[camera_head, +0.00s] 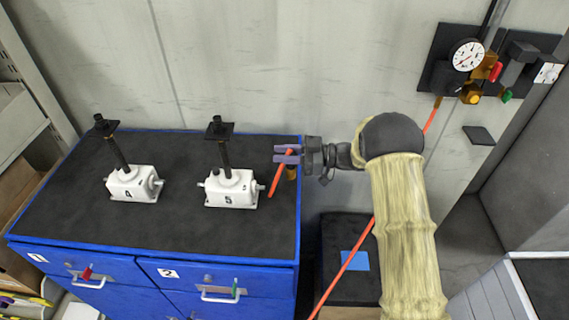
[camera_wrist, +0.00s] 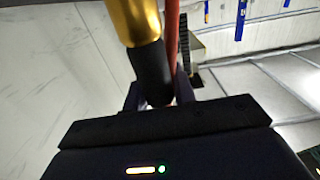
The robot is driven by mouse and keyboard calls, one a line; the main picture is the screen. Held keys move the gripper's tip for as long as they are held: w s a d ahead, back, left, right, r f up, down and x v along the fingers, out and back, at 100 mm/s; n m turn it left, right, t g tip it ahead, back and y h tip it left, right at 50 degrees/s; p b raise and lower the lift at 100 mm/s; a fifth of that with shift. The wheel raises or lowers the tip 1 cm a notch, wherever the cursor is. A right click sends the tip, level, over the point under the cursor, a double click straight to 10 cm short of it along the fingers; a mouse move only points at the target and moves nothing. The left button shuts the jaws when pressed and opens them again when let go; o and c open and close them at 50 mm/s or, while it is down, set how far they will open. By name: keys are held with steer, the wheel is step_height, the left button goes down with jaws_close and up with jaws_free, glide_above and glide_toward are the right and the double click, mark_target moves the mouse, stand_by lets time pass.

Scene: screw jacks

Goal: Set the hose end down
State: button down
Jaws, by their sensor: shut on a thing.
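My gripper (camera_head: 279,154) is over the right edge of the black-topped blue cabinet (camera_head: 80,225), shut on the hose end. A brass fitting (camera_head: 291,173) shows just below the fingers, with a short stretch of orange hose (camera_head: 275,184) slanting down to the left. In the wrist view the hose end shows as a gold fitting (camera_wrist: 135,18) with a black part (camera_wrist: 150,70) between the fingers (camera_wrist: 160,97). The red-orange hose (camera_wrist: 172,35) runs beside it. I cannot tell whether the fitting touches the cabinet top.
Two white screw jacks, marked 4 (camera_head: 133,184) and 5 (camera_head: 232,189), stand on the cabinet; jack 5 is close left of my gripper. A wall panel with a gauge (camera_head: 467,55) and valves is at upper right. Orange hose (camera_head: 345,268) passes behind my arm. The front middle top is clear.

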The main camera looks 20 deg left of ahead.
steer(key=shift+f+p, duration=0.7)
steer(key=shift+f, duration=1.35)
steer(key=shift+f, duration=0.15)
steer(key=c, duration=1.1)
jaws_free()
steer(key=shift+c, duration=0.2)
